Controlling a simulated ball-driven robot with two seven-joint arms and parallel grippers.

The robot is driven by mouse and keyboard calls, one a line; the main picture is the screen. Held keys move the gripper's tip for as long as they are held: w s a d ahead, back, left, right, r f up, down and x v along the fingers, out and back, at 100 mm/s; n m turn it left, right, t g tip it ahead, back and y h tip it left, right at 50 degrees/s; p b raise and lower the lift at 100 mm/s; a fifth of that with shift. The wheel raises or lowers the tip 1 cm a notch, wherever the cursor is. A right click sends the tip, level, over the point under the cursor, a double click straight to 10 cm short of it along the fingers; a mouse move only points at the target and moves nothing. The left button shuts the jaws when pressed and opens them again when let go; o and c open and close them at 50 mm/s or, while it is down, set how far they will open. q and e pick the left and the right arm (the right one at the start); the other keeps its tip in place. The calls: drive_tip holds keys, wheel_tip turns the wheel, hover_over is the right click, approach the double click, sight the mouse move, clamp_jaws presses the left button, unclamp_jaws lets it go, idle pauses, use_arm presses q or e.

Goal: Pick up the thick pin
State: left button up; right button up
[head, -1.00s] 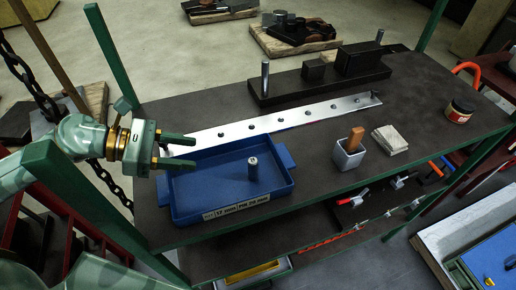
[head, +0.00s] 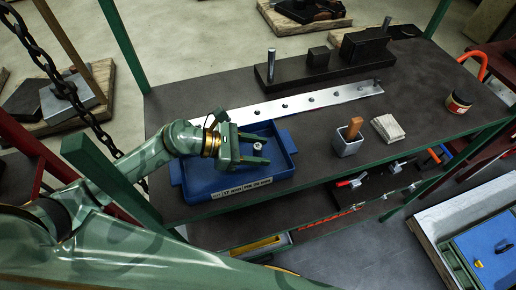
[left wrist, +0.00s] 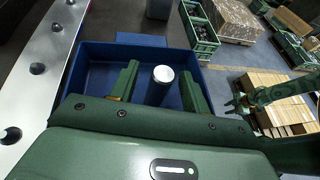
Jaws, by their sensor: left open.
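The thick pin, a short grey metal cylinder (head: 258,147), stands upright in the blue tray (head: 283,165). My left gripper (head: 266,150) is over the tray, its two green fingers open on either side of the pin. In the left wrist view the pin's bright round top (left wrist: 162,74) shows between the open fingers (left wrist: 160,80), with a gap on each side. The pin's lower part is partly hidden.
A metal strip with dark holes or studs (head: 310,99) lies behind the tray. A black fixture (head: 290,73) with upright pins stands further back. A grey cup with a wooden-handled tool (head: 347,147), folded cloth (head: 387,128) and jar (head: 459,102) stand to the right.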

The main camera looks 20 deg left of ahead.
use_arm(q)
drive_tip(key=shift+w+d+f, duration=0.1)
clamp_jaws()
